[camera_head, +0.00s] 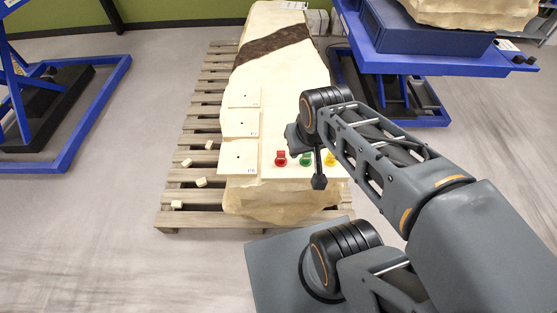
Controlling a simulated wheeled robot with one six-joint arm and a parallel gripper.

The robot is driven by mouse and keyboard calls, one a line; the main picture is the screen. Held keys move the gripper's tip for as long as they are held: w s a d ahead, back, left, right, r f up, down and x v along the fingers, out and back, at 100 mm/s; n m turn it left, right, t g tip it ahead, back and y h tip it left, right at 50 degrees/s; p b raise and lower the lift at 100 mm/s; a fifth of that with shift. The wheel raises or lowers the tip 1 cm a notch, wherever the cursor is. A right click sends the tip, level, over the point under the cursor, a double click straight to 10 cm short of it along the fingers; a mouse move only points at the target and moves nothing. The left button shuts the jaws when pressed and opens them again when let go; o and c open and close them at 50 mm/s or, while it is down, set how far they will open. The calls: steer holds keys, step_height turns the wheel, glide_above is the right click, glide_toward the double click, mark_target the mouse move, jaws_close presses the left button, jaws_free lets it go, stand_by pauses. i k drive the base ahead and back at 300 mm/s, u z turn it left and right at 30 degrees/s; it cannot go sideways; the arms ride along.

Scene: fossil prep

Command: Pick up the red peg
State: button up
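The red peg (280,158) stands on the near end of the pale stone slab (262,197), at the left end of a short row of pegs. A green peg (305,158) is just to its right, and a yellow peg (330,158) is further right. My gripper (319,184) hangs from my arm to the right of the red peg, in front of the green and yellow pegs in the picture. It is small and dark, and its fingers are too unclear to tell open from shut. I see nothing held in it.
The slab lies on a wooden pallet (180,193). Three white cards with dark dots, one of them the nearest card (238,157), lie along its left side. Small blocks (201,182) are on the pallet. Blue lift tables (445,60) stand left and right. Floor at left is clear.

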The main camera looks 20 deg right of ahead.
mark_target(280, 161)
steer(key=z, duration=2.15)
steer(key=k, duration=1.3)
steer(key=u, duration=1.95)
steer(key=i, duration=0.5)
steer(key=z, duration=0.05)
